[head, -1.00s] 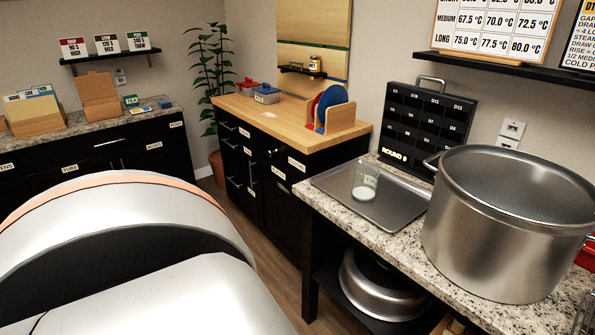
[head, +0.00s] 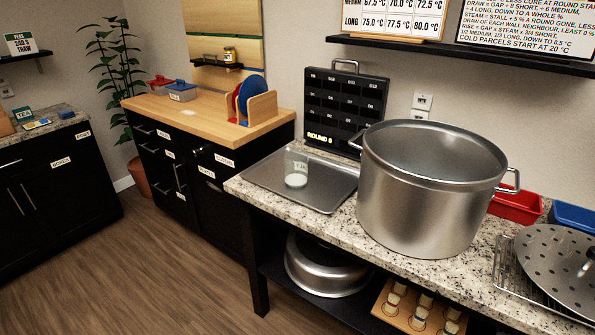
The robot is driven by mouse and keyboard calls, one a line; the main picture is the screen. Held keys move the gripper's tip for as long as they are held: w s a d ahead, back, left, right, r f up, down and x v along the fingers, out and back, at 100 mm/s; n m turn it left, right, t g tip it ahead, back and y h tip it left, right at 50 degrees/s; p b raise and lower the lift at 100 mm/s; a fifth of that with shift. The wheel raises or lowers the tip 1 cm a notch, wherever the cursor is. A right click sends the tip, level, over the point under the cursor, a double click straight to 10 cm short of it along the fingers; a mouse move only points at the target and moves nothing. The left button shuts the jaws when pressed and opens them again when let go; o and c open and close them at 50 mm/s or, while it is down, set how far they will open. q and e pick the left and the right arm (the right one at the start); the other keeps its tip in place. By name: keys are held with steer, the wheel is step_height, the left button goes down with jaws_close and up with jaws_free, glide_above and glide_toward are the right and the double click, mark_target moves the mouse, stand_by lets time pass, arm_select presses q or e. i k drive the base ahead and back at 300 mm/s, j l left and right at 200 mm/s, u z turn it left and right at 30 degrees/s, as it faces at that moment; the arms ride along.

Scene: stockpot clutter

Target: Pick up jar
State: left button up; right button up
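A clear glass jar (head: 296,168) with a label and white contents in its bottom stands upright on a grey metal tray (head: 326,198). The tray lies on the granite counter, left of the large stockpot. A second, small jar (head: 229,54) with a label and amber-looking contents stands on a little wall shelf (head: 215,66) above the wooden-topped cabinet. Neither of my grippers is in view.
A large steel stockpot (head: 420,200) stands close to the tray's right. A black numbered rack (head: 345,105) stands behind the tray. A perforated lid (head: 565,265), red bin (head: 516,206) and blue bin (head: 575,218) are right. The floor at left is clear.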

mark_target(296, 170)
steer(key=i+l+z, duration=0.5)
steer(key=i+z, duration=0.15)
steer(key=i, duration=0.1)
